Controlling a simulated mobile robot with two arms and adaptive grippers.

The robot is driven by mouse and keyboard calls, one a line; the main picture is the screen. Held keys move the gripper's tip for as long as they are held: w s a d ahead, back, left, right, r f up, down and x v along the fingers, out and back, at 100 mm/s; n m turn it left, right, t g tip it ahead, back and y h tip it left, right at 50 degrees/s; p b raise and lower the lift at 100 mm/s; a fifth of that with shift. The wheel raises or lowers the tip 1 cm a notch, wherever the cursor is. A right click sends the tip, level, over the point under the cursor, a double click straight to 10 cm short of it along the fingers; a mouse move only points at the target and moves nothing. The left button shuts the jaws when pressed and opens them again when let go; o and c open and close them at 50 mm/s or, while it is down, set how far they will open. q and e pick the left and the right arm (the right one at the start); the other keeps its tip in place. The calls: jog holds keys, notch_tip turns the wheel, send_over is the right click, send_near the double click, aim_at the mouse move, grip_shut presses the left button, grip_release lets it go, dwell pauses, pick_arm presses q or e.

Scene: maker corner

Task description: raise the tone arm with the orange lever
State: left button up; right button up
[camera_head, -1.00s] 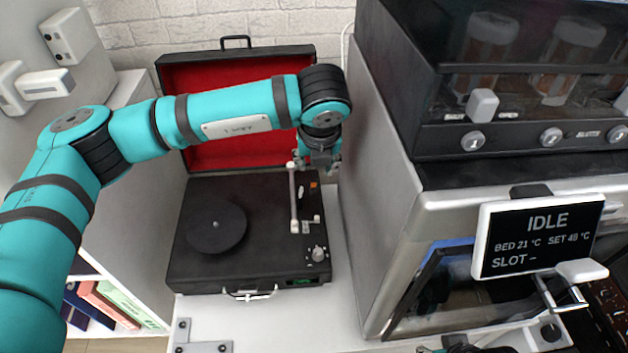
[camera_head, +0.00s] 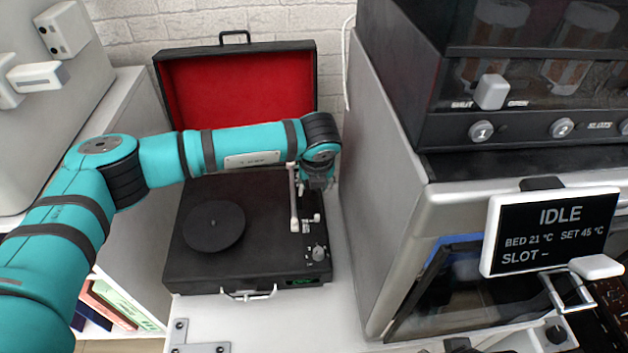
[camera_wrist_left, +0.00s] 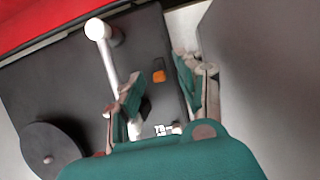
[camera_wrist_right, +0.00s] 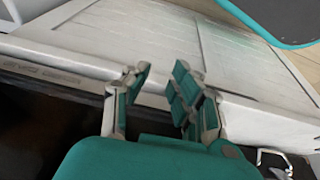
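The record player (camera_head: 187,270) is a black case with a red-lined lid, open. Its white tone arm (camera_head: 293,205) runs along the right part of the deck, and it also shows in the left wrist view (camera_wrist_left: 108,62). The small orange lever (camera_wrist_left: 158,77) shows in the left wrist view; in the head view my gripper hides it. My left gripper (camera_wrist_left: 156,82) is open above the deck, one finger on each side of the orange lever in that view. Contact cannot be made out. My right gripper (camera_wrist_right: 160,78) is open and empty, away from the player.
A round platter (camera_head: 213,226) and a knob (camera_head: 318,253) are on the deck. A large grey machine with an IDLE screen (camera_head: 549,230) stands close on the right. The white table (camera_head: 270,325) is clear in front of the player.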

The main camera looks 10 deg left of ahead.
pick_arm(q)
grip_shut()
jog(key=shift+w+a+r+g, duration=0.1)
jog(key=shift+w+g, duration=0.2)
jog(key=shift+g, duration=0.25)
jog(key=shift+w+a+r+g, duration=0.1)
jog(key=shift+w+g, duration=0.15)
jog(key=shift+g, duration=0.3)
jog(key=shift+w+a+g+h+b, duration=0.1)
jog(key=shift+w+g+h+b, duration=0.35)
jog(key=shift+g, duration=1.25)
jog(key=shift+w, duration=0.25)
grip_release()
